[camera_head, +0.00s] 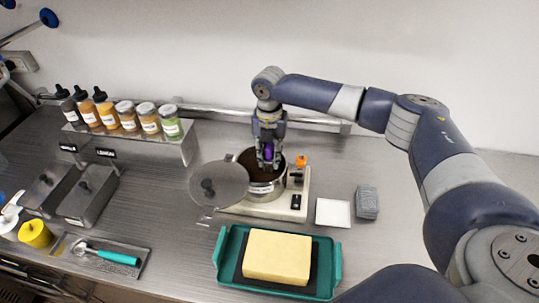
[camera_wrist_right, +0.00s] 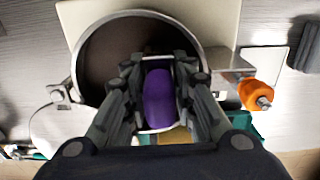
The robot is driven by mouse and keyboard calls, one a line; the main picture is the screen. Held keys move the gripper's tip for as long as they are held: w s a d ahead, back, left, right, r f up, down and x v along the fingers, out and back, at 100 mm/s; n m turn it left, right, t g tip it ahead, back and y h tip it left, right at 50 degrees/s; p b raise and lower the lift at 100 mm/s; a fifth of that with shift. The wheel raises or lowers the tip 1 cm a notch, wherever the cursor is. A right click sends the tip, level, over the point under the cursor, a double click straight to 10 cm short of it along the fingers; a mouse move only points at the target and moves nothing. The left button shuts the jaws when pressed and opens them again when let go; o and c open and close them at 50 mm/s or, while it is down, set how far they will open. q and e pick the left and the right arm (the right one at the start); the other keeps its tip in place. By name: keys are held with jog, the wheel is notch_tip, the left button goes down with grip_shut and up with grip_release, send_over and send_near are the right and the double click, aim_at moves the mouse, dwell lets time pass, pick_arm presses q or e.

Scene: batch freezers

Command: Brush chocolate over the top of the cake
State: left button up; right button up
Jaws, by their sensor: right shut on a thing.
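A yellow rectangular cake (camera_head: 277,257) sits on a dark board in a teal tray (camera_head: 327,291) at the front middle of the counter. Behind it a round metal pot (camera_head: 268,192) of dark chocolate stands on a cream base; the pot also shows in the right wrist view (camera_wrist_right: 203,45). My right gripper (camera_head: 268,158) points down over the pot and is shut on a purple handle (camera_head: 267,150), which also shows in the right wrist view (camera_wrist_right: 159,98). The handle's lower end is hidden, so I cannot tell how deep it reaches into the pot. My left gripper is not in view.
A round lid (camera_head: 219,183) stands open left of the pot. An orange knob (camera_head: 301,161) is at its right. A white square (camera_head: 333,213) and grey stack (camera_head: 367,202) lie further right. Bottles and jars (camera_head: 125,116) line a shelf. A teal-handled scoop (camera_head: 118,257) lies left.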

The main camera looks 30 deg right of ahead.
aim_at(270, 145)
jog(key=shift+s+f+p, duration=0.15)
jog(key=shift+f+p, duration=0.05)
jog(key=shift+p, duration=0.1)
dwell(1.2)
notch_tip(270, 145, up, 3)
jog(key=p, duration=0.3)
notch_tip(270, 145, up, 2)
jog(key=shift+p, duration=0.75)
jog(key=shift+r, duration=1.15)
jog(key=shift+f, duration=0.1)
